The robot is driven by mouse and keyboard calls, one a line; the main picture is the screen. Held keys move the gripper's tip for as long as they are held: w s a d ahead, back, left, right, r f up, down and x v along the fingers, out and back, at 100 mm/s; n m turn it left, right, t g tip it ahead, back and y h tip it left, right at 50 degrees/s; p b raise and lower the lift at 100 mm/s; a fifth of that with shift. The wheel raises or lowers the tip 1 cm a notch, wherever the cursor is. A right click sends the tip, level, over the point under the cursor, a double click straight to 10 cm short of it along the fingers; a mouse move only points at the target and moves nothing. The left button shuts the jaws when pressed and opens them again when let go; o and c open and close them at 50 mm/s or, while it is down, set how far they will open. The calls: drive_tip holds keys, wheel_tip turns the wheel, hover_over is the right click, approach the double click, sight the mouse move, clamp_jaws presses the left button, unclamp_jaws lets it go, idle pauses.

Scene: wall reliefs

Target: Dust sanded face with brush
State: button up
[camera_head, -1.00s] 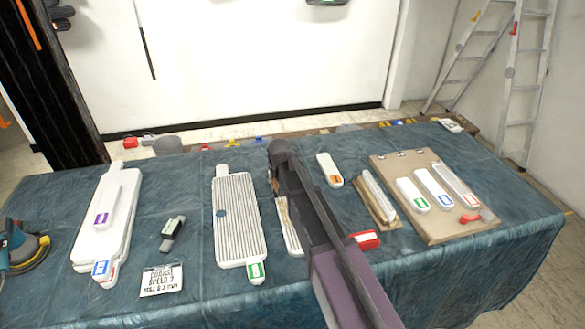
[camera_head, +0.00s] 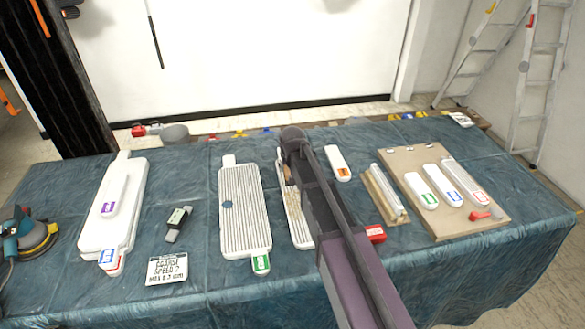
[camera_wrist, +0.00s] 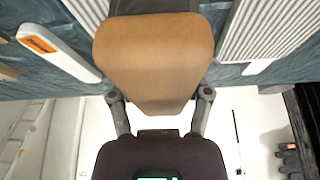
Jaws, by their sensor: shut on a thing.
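My gripper (camera_wrist: 160,108) is shut on a tan, smooth-sided block, seemingly the brush (camera_wrist: 153,60), in the wrist view. Its bristles cannot be made out. A white ribbed panel (camera_head: 245,208) with a green label lies on the cloth left of my arm. A second ribbed panel (camera_head: 298,225) lies partly hidden behind my arm. Ribbed surfaces also show on both sides of the held piece in the wrist view (camera_wrist: 270,28). I cannot tell which face is sanded.
On the blue-green cloth (camera_head: 205,290) lie a smooth white panel (camera_head: 122,200), a dark small tool (camera_head: 177,222), a sign card (camera_head: 167,269), and a sander (camera_head: 28,240). Right of my arm are an orange-labelled bar (camera_head: 338,163), a red item (camera_head: 375,233) and a board (camera_head: 470,222) with labelled bars.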

drive_tip(key=shift+d, duration=0.4)
drive_tip(key=shift+f, duration=0.15)
